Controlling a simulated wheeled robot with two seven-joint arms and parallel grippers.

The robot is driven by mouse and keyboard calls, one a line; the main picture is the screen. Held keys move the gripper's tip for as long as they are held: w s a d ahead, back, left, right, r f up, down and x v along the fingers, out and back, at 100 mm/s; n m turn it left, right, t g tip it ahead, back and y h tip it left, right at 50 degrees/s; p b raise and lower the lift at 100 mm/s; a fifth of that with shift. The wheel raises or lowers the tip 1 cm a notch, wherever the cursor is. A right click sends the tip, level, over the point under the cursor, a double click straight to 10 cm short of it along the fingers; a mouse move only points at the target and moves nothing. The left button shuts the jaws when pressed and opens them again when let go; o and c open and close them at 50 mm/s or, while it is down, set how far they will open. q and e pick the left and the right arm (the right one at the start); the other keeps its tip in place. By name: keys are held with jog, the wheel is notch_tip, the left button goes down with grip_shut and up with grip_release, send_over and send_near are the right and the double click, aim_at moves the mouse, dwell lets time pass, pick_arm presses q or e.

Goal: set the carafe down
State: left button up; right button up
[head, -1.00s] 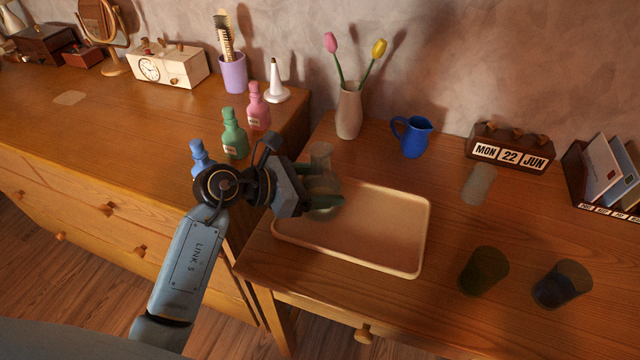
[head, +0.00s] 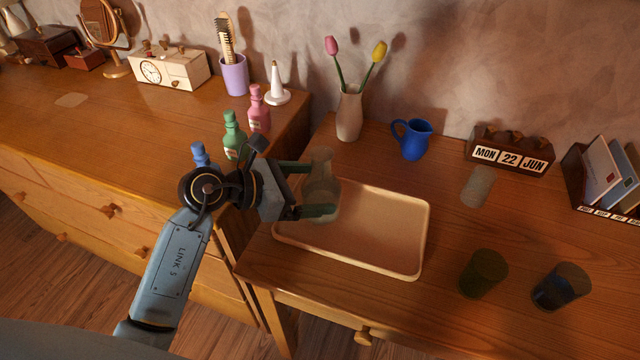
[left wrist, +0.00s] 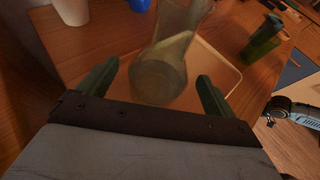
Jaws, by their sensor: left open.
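The carafe (head: 321,186) is clear glass with a narrow neck and wider body. It stands upright at the left back part of the tan tray (head: 385,262). My left gripper (head: 318,190) is open, its green fingers on either side of the carafe's lower body in the head view. In the left wrist view the carafe (left wrist: 162,72) stands just beyond and between the spread fingertips (left wrist: 158,82), with a gap to each finger. Its base appears to be on the tray, though the near finger partly hides it in the head view.
A blue jug (head: 412,139) and a vase (head: 349,115) with two tulips stand behind the tray. Two dark glasses (head: 484,273) (head: 560,287) and a clear tumbler (head: 478,186) are to the right. Several bottles (head: 234,134) stand left on the dresser.

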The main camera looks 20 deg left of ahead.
pick_arm(q)
jog(key=p+v, duration=0.1)
jog(key=v, duration=0.8)
jog(key=shift+s+a+r, duration=0.15)
pick_arm(e)
jog(key=shift+s+d+f, duration=0.1)
jog(key=shift+s+f, duration=1.1)
jog(key=shift+s, duration=0.05)
